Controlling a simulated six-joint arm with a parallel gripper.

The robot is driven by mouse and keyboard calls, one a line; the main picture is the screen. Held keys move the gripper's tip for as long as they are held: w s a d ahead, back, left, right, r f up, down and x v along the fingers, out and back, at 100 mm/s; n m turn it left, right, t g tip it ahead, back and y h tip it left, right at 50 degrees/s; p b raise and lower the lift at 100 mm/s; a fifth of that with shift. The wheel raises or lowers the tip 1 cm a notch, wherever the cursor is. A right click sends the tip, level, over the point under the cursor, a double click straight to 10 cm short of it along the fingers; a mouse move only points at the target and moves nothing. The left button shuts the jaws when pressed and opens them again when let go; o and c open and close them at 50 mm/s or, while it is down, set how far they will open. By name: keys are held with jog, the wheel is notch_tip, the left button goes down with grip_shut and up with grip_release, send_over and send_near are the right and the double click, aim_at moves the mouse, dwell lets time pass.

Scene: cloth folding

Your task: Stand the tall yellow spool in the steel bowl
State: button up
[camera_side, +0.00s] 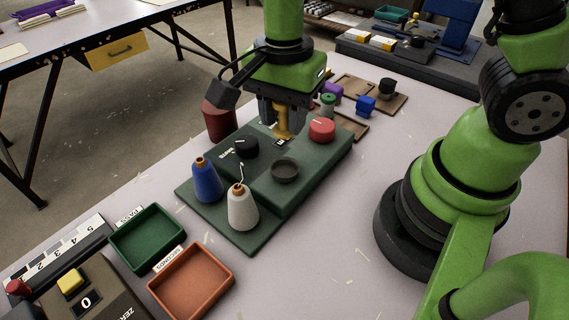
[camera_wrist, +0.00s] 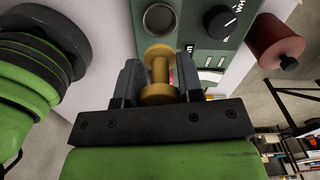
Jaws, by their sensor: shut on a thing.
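My gripper (camera_side: 282,118) is shut on the yellow spool (camera_side: 283,124), which hangs roughly upright between the fingers over the back part of the green machine. In the wrist view the spool (camera_wrist: 159,72) sits between both fingers of my gripper (camera_wrist: 159,80), its flanged end toward the bowl. I cannot tell whether the spool's lower end touches the machine. The steel bowl (camera_side: 285,164), a small dark grey round dish, sits on the machine's top, in front of the spool in the side view and apart from it. The bowl (camera_wrist: 159,19) looks empty in the wrist view.
The green machine (camera_side: 262,203) carries a red knob (camera_side: 322,129) and a black knob (camera_side: 246,147) near the bowl. A blue cone (camera_side: 207,183) and a white cone (camera_side: 242,210) stand at its front. A dark red cylinder (camera_side: 217,122) stands behind. Green (camera_side: 148,238) and orange (camera_side: 191,283) trays lie in front.

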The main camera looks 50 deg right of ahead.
aim_at(284, 172)
notch_tip(284, 172, down, 9)
jog(key=shift+r, duration=0.1)
dwell(0.3)
jog(key=shift+f, duration=0.25)
